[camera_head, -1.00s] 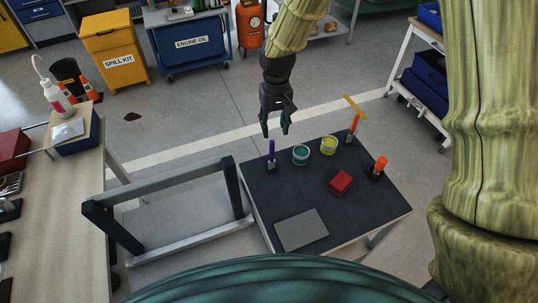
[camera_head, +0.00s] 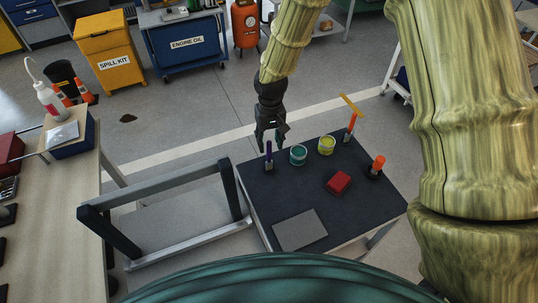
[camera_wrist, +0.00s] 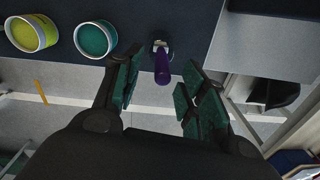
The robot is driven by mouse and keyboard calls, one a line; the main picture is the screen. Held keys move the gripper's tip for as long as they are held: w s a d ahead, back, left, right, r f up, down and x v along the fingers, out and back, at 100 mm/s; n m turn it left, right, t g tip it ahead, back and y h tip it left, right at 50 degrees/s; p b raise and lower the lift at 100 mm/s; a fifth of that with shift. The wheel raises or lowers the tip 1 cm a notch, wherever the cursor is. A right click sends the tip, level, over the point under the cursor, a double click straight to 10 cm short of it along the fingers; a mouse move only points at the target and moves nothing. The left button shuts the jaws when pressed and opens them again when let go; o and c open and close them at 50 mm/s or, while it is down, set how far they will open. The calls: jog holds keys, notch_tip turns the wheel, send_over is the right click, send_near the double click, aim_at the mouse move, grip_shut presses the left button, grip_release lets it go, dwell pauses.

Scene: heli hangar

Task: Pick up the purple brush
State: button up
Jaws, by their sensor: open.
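The purple brush (camera_head: 268,154) stands upright in a small holder near the back left edge of the dark table (camera_head: 275,190). In the wrist view the purple brush (camera_wrist: 162,66) shows its purple handle pointing toward the camera, between and a little beyond the fingers. My gripper (camera_head: 270,148) is open, close behind and above the brush in the head view. In the wrist view my gripper's fingers (camera_wrist: 155,85) are spread on either side of the handle's line, with nothing held. Whether a finger touches the handle I cannot tell.
A teal pot (camera_head: 298,155) and a yellow-green pot (camera_head: 326,145) stand right of the brush. An orange brush (camera_head: 350,127), an orange-handled tool (camera_head: 377,166), a red block (camera_head: 338,182) and a grey pad (camera_head: 300,230) share the table. A grey frame (camera_head: 165,210) stands to the left.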

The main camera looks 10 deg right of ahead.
aim_at(269, 161)
jog(key=shift+s+f+p, duration=0.15)
jog(key=shift+f+p, duration=0.3)
jog(key=shift+f, duration=0.35)
jog(key=shift+s+f+p, duration=0.1)
jog(key=shift+f+p, duration=0.35)
jog(key=shift+f, duration=0.3)
jog(key=shift+a+f, duration=0.1)
jog(key=shift+f, duration=0.8)
grip_shut()
